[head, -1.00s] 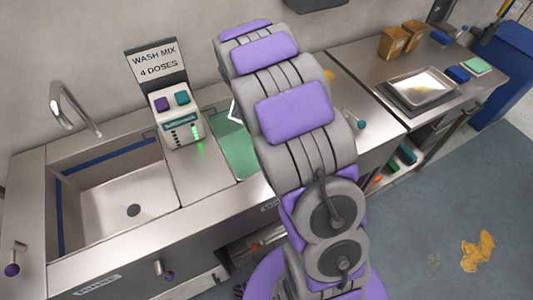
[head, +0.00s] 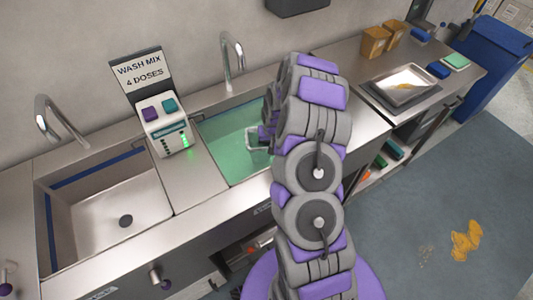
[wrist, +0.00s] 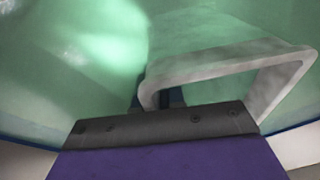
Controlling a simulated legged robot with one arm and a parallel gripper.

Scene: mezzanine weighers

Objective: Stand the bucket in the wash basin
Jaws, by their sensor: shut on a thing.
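The pale grey bucket (head: 257,140) shows only in part at the right of the green-filled basin (head: 213,132); my arm hides some of it. In the wrist view its squared loop (wrist: 228,62) rises beside my gripper (wrist: 160,115), against green liquid. My gripper is shut on the bucket, over or in the green basin. I cannot tell whether the bucket touches the basin floor. A second basin (head: 90,215), at the left, is empty with a dark drain.
A white dispenser (head: 168,135) with purple and teal buttons stands between the basins, under a sign (head: 141,73) reading "WASH MIX 4 DOSES". A tap (head: 230,58) rises behind the green basin. A tray (head: 405,86) lies on the right counter. Yellow spill (head: 466,240) marks the floor.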

